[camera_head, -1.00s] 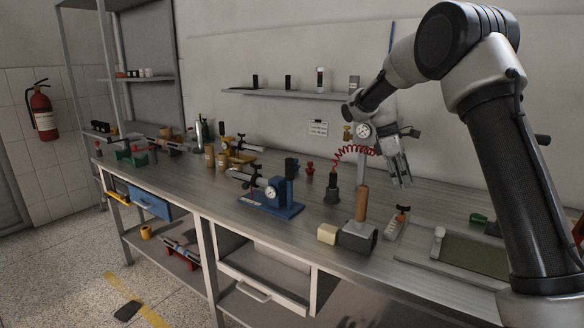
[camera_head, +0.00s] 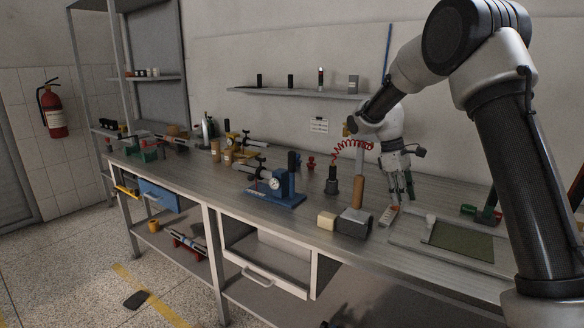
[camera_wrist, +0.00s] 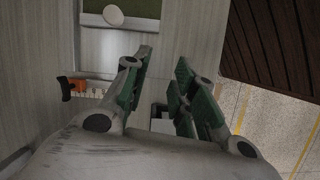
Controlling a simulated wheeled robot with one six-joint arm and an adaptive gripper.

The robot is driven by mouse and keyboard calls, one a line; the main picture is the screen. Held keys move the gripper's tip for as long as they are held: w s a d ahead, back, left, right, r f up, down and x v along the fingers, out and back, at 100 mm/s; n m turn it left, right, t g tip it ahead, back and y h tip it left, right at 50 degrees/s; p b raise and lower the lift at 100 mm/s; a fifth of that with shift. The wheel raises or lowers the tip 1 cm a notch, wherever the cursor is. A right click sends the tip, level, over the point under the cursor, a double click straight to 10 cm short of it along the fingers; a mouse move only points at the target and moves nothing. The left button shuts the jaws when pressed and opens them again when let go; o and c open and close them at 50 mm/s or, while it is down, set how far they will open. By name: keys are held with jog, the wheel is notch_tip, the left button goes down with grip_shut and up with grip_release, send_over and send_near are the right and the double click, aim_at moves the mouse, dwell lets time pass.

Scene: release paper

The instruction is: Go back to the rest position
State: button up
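My gripper (camera_head: 403,184) hangs from my arm over the right part of the workbench (camera_head: 225,185), fingers pointing down. In the wrist view my gripper (camera_wrist: 163,72) has its green-padded fingers clearly apart, with nothing held between them. A small pale box-like thing (camera_wrist: 160,120) shows beyond and between the fingers, apart from them as far as I can tell. In the head view a small pale block-like device (camera_head: 389,215) lies on the bench just below the fingers. No sheet of paper can be made out for certain.
A tray with a green surface (camera_head: 461,240) lies right of the gripper. A wooden-handled tool on a dark base (camera_head: 355,222), a cream block (camera_head: 327,220) and a blue gauge stand (camera_head: 283,192) stand left of it. A wall shelf (camera_head: 300,92) hangs behind.

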jog(key=s+d+r+m+t+y, duration=0.1)
jog(key=s+r+m+t, duration=0.1)
jog(key=s, duration=0.9)
jog(key=s+d+r+m+t+y, duration=0.1)
jog(key=s+r+m, duration=0.3)
jog(key=s, duration=0.8)
jog(key=s+d+r+m+t+y, duration=0.1)
jog(key=s+r, duration=0.4)
jog(key=s, duration=0.6)
jog(key=shift+s+d+r+m+t, duration=0.25)
jog(key=shift+d+m+t, duration=0.2)
jog(key=shift+m+t, duration=0.75)
